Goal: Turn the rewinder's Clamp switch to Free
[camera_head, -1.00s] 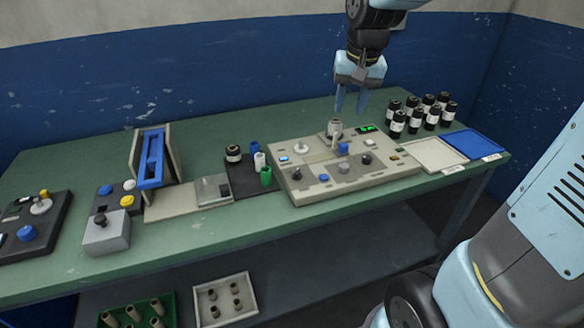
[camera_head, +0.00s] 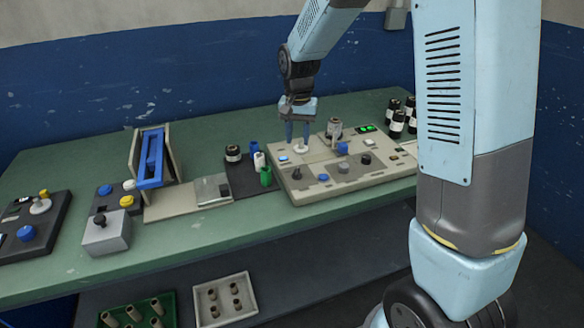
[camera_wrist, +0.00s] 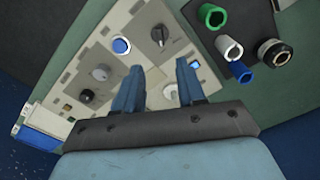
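The rewinder appears to be the beige control panel (camera_head: 330,192) on the bench, with several knobs and buttons; its labels are too small to read, so I cannot tell which is the Clamp switch. A black knob (camera_head: 296,174) sits at its front left and shows in the wrist view (camera_wrist: 158,34). A pale knob (camera_head: 301,150) lies at the back left, beneath my gripper (camera_head: 298,145). A grey knob (camera_head: 344,168) and another black knob (camera_head: 366,159) are further right. My gripper's fingers are apart and empty, pointing down over the panel in the wrist view (camera_wrist: 158,66).
A brown core (camera_head: 334,128) stands upright at the panel's back. Blue, white and green cups (camera_head: 266,176) stand just left of the panel. Dark bottles (camera_head: 397,122) are at the back right, partly behind my arm. A blue frame (camera_head: 151,160) stands further left.

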